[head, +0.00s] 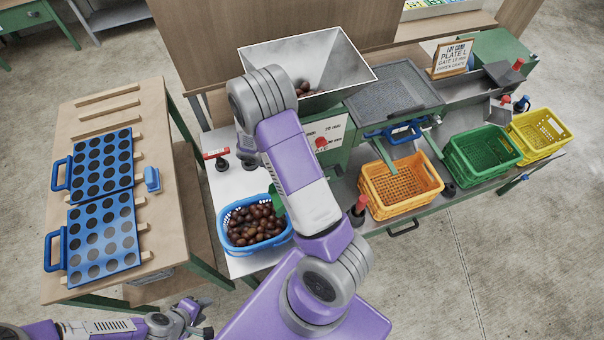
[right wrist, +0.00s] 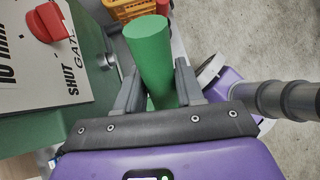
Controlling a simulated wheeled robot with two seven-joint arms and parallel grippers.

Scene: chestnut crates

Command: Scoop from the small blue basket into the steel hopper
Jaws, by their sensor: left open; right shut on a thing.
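The small blue basket (head: 262,244) stands on the grey bench, filled with brown chestnuts (head: 252,224). The steel hopper (head: 345,64) stands behind it to the right, with a few chestnuts low inside. My right gripper (right wrist: 158,88) is shut on the green handle of the scoop (right wrist: 150,50). In the head view my right arm hides this gripper, and only a bit of green scoop (head: 277,198) shows at the basket's right edge. The scoop's bowl and its load are hidden. My left gripper (head: 201,309) is open and empty at the bottom left, away from the basket.
A wooden table (head: 170,225) on the left carries two blue perforated plates (head: 103,232). Orange (head: 404,213), green (head: 460,172) and yellow (head: 520,150) crates stand on the right. A red gate knob (right wrist: 48,22) is close to my right gripper.

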